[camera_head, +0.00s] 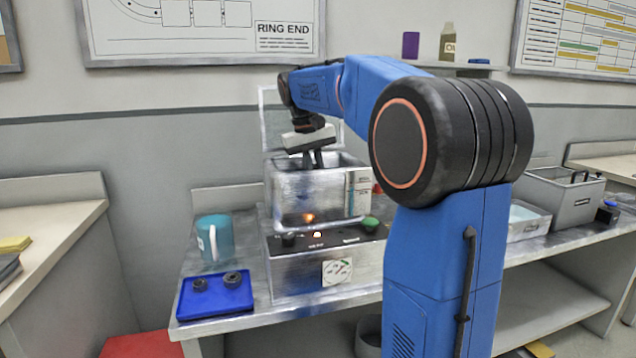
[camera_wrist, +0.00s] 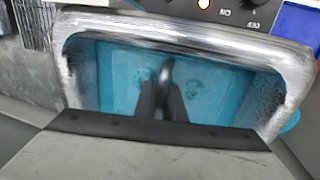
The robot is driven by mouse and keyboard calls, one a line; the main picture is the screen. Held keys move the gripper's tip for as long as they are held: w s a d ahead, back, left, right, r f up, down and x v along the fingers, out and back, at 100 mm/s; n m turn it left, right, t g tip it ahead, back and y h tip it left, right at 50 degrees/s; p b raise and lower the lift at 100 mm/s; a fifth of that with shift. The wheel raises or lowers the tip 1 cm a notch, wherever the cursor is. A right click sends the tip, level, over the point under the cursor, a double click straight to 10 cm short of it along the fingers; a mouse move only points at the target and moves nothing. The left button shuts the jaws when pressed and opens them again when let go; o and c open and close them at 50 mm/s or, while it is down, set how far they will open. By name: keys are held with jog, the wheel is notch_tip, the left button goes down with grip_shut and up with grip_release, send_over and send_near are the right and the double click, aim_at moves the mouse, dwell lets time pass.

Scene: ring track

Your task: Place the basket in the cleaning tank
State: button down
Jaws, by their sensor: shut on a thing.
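The cleaning tank (camera_head: 300,196) is a metal box on a base with knobs, a lit orange lamp and a green button. My gripper (camera_head: 315,160) points down into its open top. In the wrist view, the tank's metal rim (camera_wrist: 180,31) surrounds a teal interior. There my gripper (camera_wrist: 164,100) is shut on a thin grey upright piece, which appears to be the handle of the basket (camera_wrist: 166,70). The basket's body is hard to make out. Two faint round shapes lie below, beside the fingers. Whether the basket rests on the tank floor cannot be told.
A grey bin (camera_head: 562,197) with handles and a shallow tray (camera_head: 527,220) stand to the right. A raised lid (camera_head: 272,118) is behind the tank.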

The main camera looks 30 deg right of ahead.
jog(key=c, duration=1.8)
grip_release()
jog(key=shift+c, duration=0.2)
notch_tip(320, 180, up, 12)
jog(key=a, duration=0.2)
jog(key=shift+w+a, duration=0.15)
jog(key=shift+w, duration=0.2)
jog(key=shift+s+f, duration=0.1)
